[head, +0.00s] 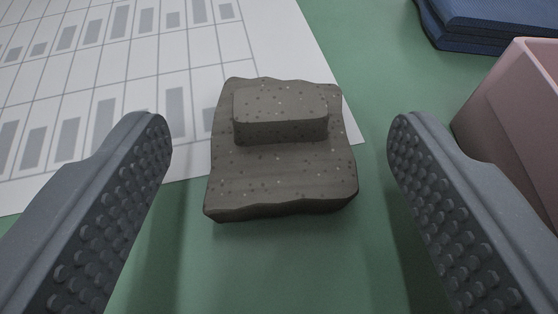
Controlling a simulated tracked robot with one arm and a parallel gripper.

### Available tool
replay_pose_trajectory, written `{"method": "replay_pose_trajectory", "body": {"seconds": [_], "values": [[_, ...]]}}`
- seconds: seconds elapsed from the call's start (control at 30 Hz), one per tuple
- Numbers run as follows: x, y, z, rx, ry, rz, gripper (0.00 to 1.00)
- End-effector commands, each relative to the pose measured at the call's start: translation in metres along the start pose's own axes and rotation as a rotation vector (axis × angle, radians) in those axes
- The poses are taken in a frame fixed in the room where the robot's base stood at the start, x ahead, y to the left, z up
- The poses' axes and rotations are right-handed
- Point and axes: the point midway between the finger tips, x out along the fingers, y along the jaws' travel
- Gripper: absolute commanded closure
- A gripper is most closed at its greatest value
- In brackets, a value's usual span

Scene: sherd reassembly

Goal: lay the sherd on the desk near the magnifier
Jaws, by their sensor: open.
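The sherd (280,170) is a grey-brown speckled piece with a raised block on its upper face and uneven edges. It lies flat, partly over the corner of a white printed sheet and partly on the green surface. My gripper (280,140) is open, with one ridged grey finger on each side of the sherd. A gap shows between each finger and the sherd, so neither touches it. No magnifier is in view.
The white sheet (75,80) with a printed grid covers the upper left. A pink box (515,120) stands close to the right finger. A dark blue folded item (490,22) lies at the upper right. The green surface (375,60) is bare between them.

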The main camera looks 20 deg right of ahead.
Motion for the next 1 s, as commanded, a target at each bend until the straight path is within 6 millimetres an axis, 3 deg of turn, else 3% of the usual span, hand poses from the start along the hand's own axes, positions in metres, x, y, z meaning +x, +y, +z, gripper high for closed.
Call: {"method": "replay_pose_trajectory", "body": {"seconds": [0.53,0.73,1.0], "values": [[-0.09,0.001,-0.001,0.001,0.0,0.003,0.34],[-0.106,0.0,-0.001,0.001,0.001,0.0,0.34],[-0.11,0.0,0.0,0.001,0.001,0.0,0.34]]}}
